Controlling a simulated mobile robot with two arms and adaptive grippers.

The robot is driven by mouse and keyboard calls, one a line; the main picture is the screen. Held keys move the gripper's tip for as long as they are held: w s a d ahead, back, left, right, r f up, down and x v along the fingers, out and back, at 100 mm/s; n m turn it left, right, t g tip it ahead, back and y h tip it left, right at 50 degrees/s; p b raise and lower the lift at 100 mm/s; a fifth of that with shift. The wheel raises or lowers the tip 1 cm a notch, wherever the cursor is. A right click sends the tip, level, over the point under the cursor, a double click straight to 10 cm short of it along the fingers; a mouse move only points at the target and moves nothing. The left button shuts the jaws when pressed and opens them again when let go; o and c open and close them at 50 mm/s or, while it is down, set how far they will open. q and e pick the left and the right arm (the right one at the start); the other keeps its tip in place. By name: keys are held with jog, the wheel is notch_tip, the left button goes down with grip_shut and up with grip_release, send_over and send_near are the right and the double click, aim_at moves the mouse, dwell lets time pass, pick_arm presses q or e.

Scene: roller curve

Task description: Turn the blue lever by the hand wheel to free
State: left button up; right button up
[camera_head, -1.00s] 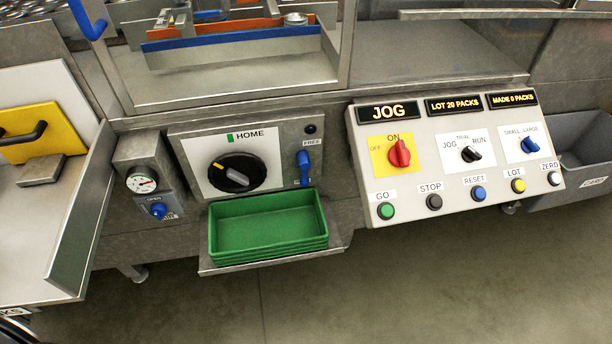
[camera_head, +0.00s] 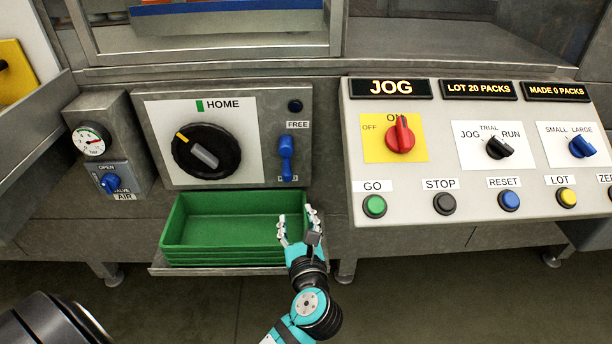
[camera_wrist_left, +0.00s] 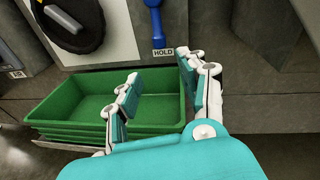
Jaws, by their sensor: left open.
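The blue lever (camera_head: 286,160) is on the grey panel right of the black hand wheel (camera_head: 228,160). Its handle points down, away from the FREE label (camera_head: 298,125) above it. In the wrist view the lever (camera_wrist_left: 154,22) ends just above the HOLD label (camera_wrist_left: 162,52). The wheel's yellow mark points to the upper left, apart from the green HOME mark. My left gripper (camera_head: 298,227) is open and empty, below the lever and at the right front of the green tray. In the wrist view its fingers (camera_wrist_left: 157,85) are spread below the lever, not touching it. My right gripper is not in view.
Green stacked trays (camera_head: 180,225) sit on a metal shelf (camera_head: 165,268) under the wheel. The control panel (camera_head: 430,205) with switches and buttons juts out at the right. An air valve and gauge box (camera_head: 92,108) is at the left. The space before the lever looks clear.

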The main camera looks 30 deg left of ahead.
aim_at(287, 164)
pick_arm(q)
jog(key=shift+m+t+y, duration=0.3)
jog(key=shift+m+y, duration=0.3)
jog(key=shift+m, duration=0.1)
jog(key=r+b+x, duration=0.1)
jog(key=x, duration=0.4)
jog(key=r+x, duration=0.1)
jog(key=x, duration=0.4)
jog(key=r+b+x, duration=0.1)
jog(key=x, duration=0.5)
jog(key=shift+w+d+r+b, duration=0.1)
jog(key=shift+w+b, duration=0.1)
jog(key=shift+b, duration=0.15)
jog(key=shift+w+a, duration=0.35)
jog(key=shift+w, duration=0.1)
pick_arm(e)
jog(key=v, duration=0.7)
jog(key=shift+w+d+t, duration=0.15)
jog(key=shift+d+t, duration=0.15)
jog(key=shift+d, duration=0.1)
pick_arm(q)
jog(key=c, duration=0.8)
grip_shut()
jog(key=shift+r, duration=0.1)
